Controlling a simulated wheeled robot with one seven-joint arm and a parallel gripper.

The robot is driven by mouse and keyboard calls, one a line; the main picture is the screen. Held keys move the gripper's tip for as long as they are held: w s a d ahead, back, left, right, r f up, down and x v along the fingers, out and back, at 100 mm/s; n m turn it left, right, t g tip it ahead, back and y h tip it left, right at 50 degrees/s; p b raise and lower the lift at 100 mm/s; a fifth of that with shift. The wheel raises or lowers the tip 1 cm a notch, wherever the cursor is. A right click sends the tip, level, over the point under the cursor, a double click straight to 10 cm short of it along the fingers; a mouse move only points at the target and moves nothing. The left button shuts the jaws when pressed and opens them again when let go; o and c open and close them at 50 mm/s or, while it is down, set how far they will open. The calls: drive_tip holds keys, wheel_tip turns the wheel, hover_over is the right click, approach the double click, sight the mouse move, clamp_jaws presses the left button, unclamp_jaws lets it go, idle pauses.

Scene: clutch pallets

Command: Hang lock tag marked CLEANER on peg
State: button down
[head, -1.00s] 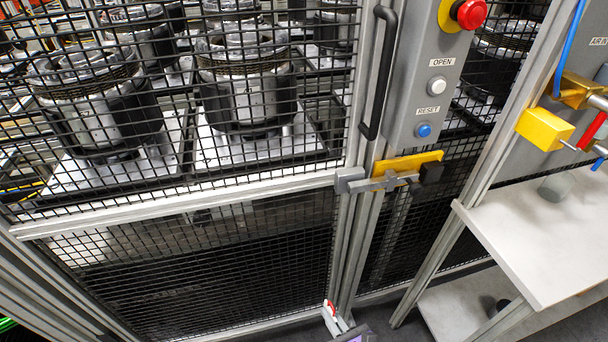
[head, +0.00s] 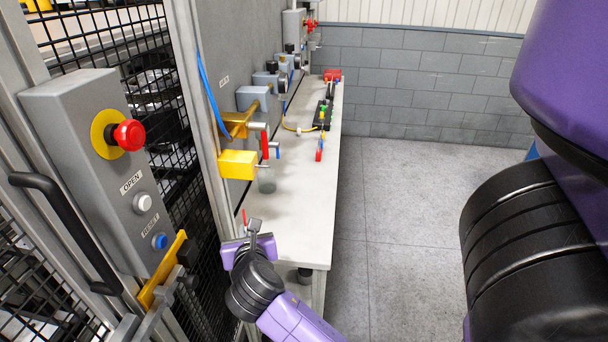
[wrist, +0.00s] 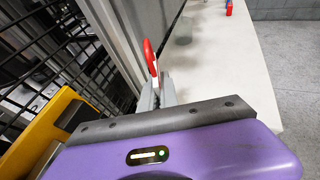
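My gripper (head: 250,238) is over the near end of the workbench, beside the gate post. Its fingers (wrist: 160,92) look shut on a thin red tag with a white part (wrist: 150,56), which stands up from the fingertips. The tag also shows edge-on as a red sliver in the head view (head: 244,217). No lettering can be read on it, so I cannot tell if it says CLEANER. Several small coloured pieces lie farther along the bench, among them a red and blue one (head: 319,150). I cannot make out a peg clearly.
The light bench top (head: 300,200) runs along a grey panel with valves, a yellow block (head: 238,164) and a grey cup (head: 266,180). A control box (head: 100,170) and yellow gate latch (head: 162,270) are at left. Open floor (head: 400,220) lies right.

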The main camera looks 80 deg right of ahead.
drive_tip(key=s+d+r+m+g+h+p, duration=0.25)
drive_tip(key=s+d+r+m+g, duration=0.25)
drive_tip(key=s+d+r, duration=0.55)
drive_tip(key=w+a+f, duration=0.1)
drive_tip(key=w+a, duration=0.1)
drive_tip(key=w, duration=0.5)
drive_tip(key=shift+w+a+y, duration=0.4)
drive_tip(key=shift+y, duration=0.05)
idle(0.5)
drive_tip(key=shift+f, duration=0.15)
idle(0.4)
drive_tip(key=c, duration=1.5)
unclamp_jaws()
drive_tip(key=shift+c, duration=0.2)
drive_tip(key=v, duration=0.7)
drive_tip(key=shift+a+b, duration=0.3)
drive_tip(key=shift+a, duration=0.1)
